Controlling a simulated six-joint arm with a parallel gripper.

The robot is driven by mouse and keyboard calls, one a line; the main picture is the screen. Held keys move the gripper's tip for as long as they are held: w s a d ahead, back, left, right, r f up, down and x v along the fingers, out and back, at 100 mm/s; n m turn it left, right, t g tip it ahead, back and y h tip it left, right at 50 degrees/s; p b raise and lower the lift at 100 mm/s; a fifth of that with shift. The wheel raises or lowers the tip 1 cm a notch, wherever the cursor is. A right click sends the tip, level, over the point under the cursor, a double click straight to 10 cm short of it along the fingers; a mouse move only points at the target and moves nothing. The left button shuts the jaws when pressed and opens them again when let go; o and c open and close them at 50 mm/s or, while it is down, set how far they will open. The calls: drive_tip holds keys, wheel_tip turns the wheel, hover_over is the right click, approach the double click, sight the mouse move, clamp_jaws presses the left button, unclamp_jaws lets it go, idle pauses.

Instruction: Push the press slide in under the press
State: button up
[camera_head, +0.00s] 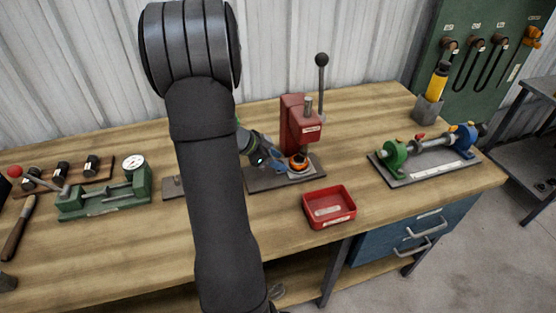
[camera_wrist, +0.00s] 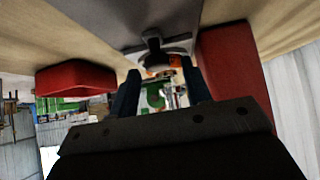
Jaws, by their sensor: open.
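The red press (camera_head: 297,126) stands on a dark base plate (camera_head: 262,181) in the middle of the bench, its ball-topped lever upright. The light press slide (camera_head: 308,173) lies low at the front of the press with a dark and orange piece (camera_head: 298,161) on it. My gripper (camera_head: 274,160) is open, close to the left side of the slide. In the wrist view my two fingers (camera_wrist: 161,72) are spread, with a dark rounded part (camera_wrist: 153,42) just beyond their tips. Contact cannot be told. My arm hides part of the bench left of the press.
A red tray (camera_head: 329,221) sits at the front edge; it also shows in the wrist view (camera_wrist: 75,92). A green fixture with a dial (camera_head: 105,197) stands left, a green and blue fixture (camera_head: 425,160) right. Bench between press and right fixture is clear.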

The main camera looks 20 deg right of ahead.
drive_tip(key=shift+d+f, duration=0.3)
clamp_jaws()
drive_tip(key=shift+d, duration=0.55)
unclamp_jaws()
drive_tip(key=shift+r, duration=0.1)
